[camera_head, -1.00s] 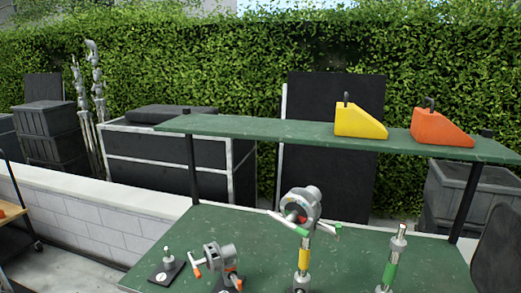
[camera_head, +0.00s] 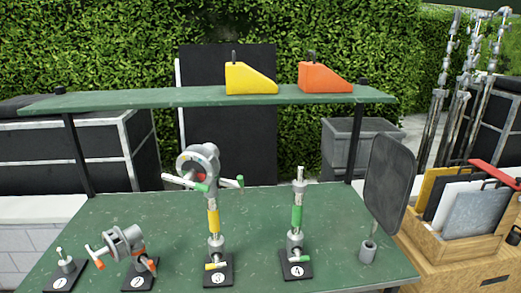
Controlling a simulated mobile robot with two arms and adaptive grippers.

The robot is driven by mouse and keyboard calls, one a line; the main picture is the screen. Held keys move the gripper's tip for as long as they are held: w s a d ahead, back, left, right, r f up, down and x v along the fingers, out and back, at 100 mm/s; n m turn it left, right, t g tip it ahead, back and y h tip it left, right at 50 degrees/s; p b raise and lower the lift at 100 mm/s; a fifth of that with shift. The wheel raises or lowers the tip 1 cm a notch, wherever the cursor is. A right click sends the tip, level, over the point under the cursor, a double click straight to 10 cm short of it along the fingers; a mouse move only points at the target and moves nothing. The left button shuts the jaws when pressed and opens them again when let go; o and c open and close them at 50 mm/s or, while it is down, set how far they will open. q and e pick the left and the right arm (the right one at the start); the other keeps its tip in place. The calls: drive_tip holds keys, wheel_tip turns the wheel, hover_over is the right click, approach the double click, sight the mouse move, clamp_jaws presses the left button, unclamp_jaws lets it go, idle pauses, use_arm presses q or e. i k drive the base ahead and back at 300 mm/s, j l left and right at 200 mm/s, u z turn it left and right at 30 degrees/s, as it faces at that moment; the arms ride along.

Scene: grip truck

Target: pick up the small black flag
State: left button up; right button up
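The small black flag (camera_head: 389,182) is a dark rounded-square panel on a thin rod at the right end of the green table (camera_head: 330,225). It stands nearly upright, slightly tilted. Its rod goes down into a small grey cylindrical holder (camera_head: 368,251) on the table. Neither of my grippers shows in the view.
Several metal clamps and pins stand on black bases across the table, including a green-banded pin (camera_head: 297,215) left of the flag. A shelf (camera_head: 180,98) above holds yellow (camera_head: 250,80) and orange (camera_head: 325,78) wedges. A wooden crate (camera_head: 450,235) with panels stands close at right.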

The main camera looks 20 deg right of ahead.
sight(391, 175)
drive_tip(key=l+z, duration=0.15)
drive_tip(key=z, duration=1.4)
